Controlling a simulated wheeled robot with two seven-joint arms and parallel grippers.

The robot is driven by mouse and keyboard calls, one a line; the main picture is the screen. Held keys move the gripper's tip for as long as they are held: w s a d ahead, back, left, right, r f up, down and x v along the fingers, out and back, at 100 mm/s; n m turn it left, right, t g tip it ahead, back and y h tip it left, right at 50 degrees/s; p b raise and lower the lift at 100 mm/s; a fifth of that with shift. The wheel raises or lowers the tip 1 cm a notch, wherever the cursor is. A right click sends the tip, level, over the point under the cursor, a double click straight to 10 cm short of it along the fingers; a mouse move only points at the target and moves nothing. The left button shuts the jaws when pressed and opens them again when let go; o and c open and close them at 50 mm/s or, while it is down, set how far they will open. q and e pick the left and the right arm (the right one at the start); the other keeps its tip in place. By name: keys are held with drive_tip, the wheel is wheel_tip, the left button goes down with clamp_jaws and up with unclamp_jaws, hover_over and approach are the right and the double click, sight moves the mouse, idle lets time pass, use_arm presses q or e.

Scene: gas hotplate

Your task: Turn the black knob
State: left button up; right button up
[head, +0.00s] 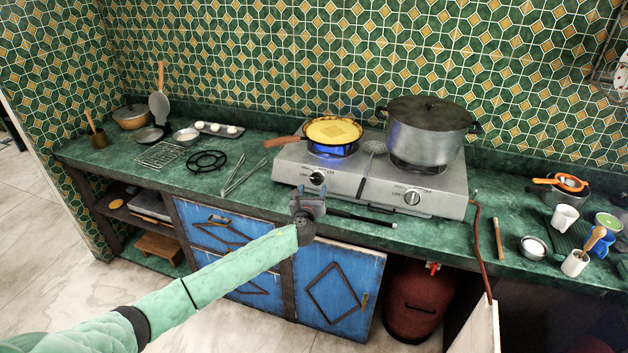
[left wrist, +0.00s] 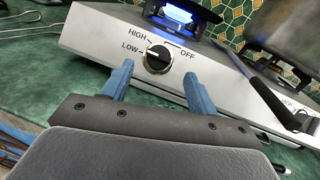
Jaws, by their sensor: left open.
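The black knob (head: 317,178) is on the front of the silver hotplate (head: 345,187), below the left burner. In the left wrist view the knob (left wrist: 158,59) has a white pointer mark, with HIGH and LOW printed to its left and OFF to its right. A blue flame (left wrist: 184,10) burns behind it. My left gripper (head: 308,197) is open just in front of and below the knob. In the left wrist view its blue fingertips (left wrist: 162,80) are apart, below and either side of the knob, holding nothing. My right gripper is not seen.
A pan (head: 333,133) with yellow food sits on the lit left burner. A large lidded pot (head: 428,132) stands on the right burner, above a silver knob (head: 412,197). Tongs (head: 243,177) lie left of the hotplate. A dark-handled utensil (head: 362,218) lies along its front.

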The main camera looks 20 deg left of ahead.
sight(315, 180)
use_arm(q)
drive_tip(key=w, duration=0.2)
drive_tip(key=w+p, duration=0.1)
drive_tip(key=w, duration=0.1)
drive_tip(key=shift+w+a+r, duration=0.1)
drive_tip(key=shift+a, duration=0.15)
drive_tip(key=shift+w+a+p, duration=0.15)
drive_tip(key=shift+w+p, duration=0.15)
drive_tip(key=shift+w, duration=0.65)
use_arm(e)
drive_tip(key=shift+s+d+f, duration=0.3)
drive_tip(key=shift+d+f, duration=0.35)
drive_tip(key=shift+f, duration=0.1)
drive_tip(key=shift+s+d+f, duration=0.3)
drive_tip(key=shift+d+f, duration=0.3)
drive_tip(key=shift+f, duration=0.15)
use_arm(q)
drive_tip(key=c, duration=0.9)
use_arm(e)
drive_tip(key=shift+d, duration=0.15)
